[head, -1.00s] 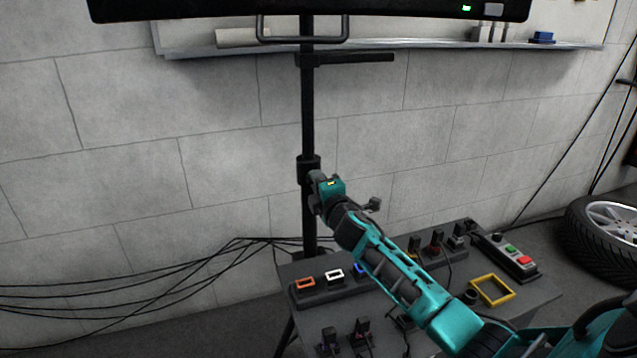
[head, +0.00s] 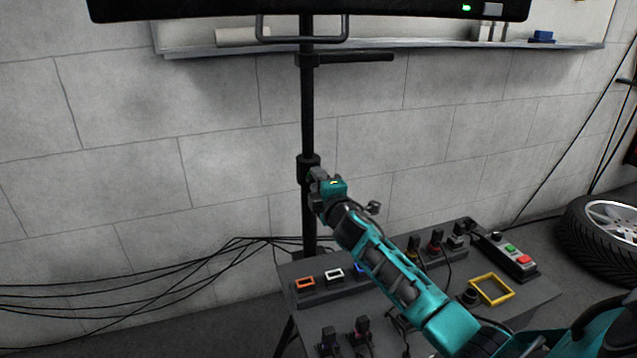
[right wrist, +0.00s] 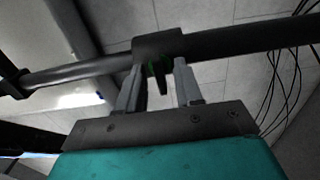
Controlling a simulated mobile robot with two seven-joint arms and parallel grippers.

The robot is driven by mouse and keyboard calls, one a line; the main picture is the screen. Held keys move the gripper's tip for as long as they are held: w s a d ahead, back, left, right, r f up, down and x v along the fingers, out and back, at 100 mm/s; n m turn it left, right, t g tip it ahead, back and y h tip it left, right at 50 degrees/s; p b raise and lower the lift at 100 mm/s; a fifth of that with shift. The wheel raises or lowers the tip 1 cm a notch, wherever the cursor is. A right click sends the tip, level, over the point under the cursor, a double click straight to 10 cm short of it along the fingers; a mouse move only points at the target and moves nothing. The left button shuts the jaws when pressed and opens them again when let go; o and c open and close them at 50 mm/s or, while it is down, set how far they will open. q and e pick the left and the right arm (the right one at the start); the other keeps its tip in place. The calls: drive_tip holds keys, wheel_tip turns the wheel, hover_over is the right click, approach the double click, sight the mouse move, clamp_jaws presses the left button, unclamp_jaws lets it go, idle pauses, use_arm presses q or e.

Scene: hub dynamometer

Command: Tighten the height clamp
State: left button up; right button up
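The height clamp is a dark collar (head: 308,166) on the upright black pole (head: 307,110) of the stand. The collar also shows in the right wrist view (right wrist: 158,45), with a small dark handle (right wrist: 161,77) sticking out of it. My right gripper (head: 316,180) is at the collar's front. In the right wrist view, the two grey fingers of this gripper (right wrist: 158,82) stand apart on either side of the handle, with visible gaps beside it. In the head view the handle is hidden behind the gripper. My left gripper is not in view.
A grey table (head: 430,325) with coloured frames, plugs and a button box (head: 511,255) lies below my right arm. A black screen (head: 310,8) tops the pole, with a side bar (head: 355,58) below it.

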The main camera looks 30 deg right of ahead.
drive_tip(key=shift+s, duration=0.1)
use_arm(q)
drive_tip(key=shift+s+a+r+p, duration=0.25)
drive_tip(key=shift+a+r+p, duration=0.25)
drive_tip(key=shift+p, duration=0.95)
use_arm(e)
drive_tip(key=v, duration=1.2)
drive_tip(key=shift+s, duration=0.4)
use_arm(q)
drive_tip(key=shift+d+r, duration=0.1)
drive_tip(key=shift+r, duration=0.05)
use_arm(e)
drive_tip(key=shift+a, duration=0.1)
